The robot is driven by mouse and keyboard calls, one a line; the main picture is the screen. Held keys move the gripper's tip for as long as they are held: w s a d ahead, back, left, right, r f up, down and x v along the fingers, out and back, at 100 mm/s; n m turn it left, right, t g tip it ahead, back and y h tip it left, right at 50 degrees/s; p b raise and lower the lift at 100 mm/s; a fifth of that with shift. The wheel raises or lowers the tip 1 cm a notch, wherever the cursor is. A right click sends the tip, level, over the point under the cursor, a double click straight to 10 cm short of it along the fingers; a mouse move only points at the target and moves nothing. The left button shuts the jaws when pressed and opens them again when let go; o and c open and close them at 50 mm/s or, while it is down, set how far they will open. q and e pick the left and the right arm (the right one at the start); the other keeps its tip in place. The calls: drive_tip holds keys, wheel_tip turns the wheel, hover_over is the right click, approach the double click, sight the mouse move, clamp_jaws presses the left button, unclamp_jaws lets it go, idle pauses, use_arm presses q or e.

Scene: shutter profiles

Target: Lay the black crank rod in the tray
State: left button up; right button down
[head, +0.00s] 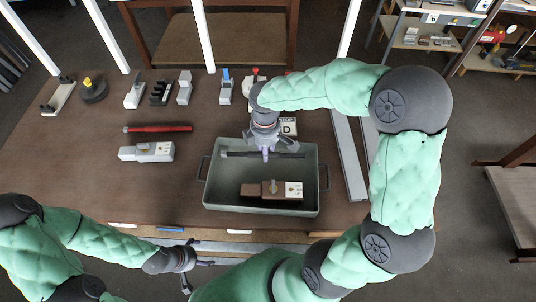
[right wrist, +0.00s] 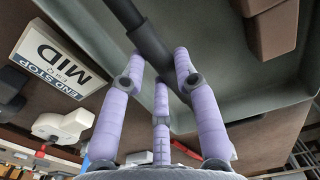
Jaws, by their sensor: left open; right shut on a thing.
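The black crank rod (head: 235,154) lies crosswise within the outline of the far part of the grey-green tray (head: 222,180). My right gripper (head: 266,152) points down from above and is shut on the rod near its middle. In the right wrist view the purple fingers (right wrist: 165,75) close around the dark rod (right wrist: 150,42), with the tray (right wrist: 205,35) behind it. I cannot tell whether the rod touches the tray floor. My left gripper (head: 196,272) is open and empty near the table's front edge, well away from the tray.
A brown block with a white label (head: 255,190) lies in the near part of the tray. A red rod (head: 158,128) and a grey-white block (head: 146,152) lie left of it. Small parts line the back. A long grey profile (head: 348,155) lies to the right.

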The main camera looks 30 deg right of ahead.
drive_tip(key=shift+d+f, duration=0.3)
drive_tip(key=shift+f, duration=0.05)
drive_tip(key=shift+w+d+f, duration=0.1)
drive_tip(key=shift+d+f, duration=0.05)
drive_tip(key=shift+f, duration=1.55)
drive_tip(key=shift+f, duration=0.1)
drive_tip(key=shift+f+b, duration=0.1)
drive_tip(key=shift+b, duration=0.2)
drive_tip(key=c, duration=0.9)
unclamp_jaws()
drive_tip(key=shift+c, duration=0.2)
wheel_tip(320, 180, up, 12)
drive_tip(key=p, duration=0.1)
drive_tip(key=shift+r, duration=0.2)
